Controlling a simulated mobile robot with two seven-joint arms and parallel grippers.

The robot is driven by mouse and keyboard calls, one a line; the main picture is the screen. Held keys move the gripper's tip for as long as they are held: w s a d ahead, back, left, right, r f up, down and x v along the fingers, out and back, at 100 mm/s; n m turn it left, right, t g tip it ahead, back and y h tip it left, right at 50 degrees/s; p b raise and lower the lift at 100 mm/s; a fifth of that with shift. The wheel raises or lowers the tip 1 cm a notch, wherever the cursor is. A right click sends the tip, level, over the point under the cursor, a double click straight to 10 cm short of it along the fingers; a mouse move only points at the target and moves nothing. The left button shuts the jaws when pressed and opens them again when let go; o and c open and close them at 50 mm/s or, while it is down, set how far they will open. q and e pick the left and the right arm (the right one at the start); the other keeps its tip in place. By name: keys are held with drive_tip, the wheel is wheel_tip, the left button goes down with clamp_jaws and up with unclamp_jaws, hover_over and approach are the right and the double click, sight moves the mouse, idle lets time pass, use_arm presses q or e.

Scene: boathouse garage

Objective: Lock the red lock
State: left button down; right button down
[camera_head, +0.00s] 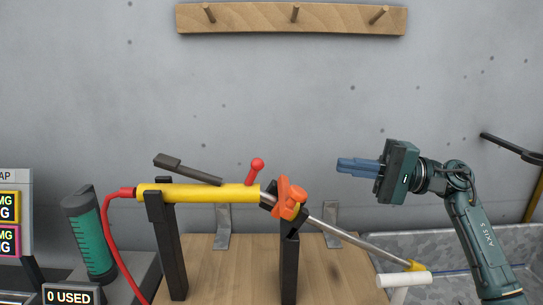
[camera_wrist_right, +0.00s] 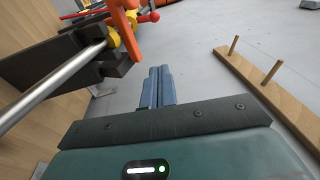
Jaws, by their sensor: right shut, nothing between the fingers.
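A yellow tube (camera_head: 210,193) lies level on two black posts. A red ball-ended lever (camera_head: 256,170) sticks up from its right part. In the right wrist view, the shut fingers (camera_wrist_right: 159,74) point toward the orange-red piece (camera_wrist_right: 124,18), with the red ball (camera_wrist_right: 154,16) beyond. My left gripper is out of view.
A dark grey lever (camera_head: 185,168) rises above the tube's left part. A red hose (camera_head: 111,240) runs down beside a teal cylinder (camera_head: 91,243). A wooden peg rail (camera_head: 245,18) is on the wall. A grey basin (camera_head: 430,240) lies at right. Air around the gripper is clear.

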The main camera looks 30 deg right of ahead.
sight(252, 173)
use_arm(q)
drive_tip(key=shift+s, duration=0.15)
use_arm(e)
drive_tip(key=shift+s, duration=0.2)
drive_tip(key=shift+r, duration=0.1)
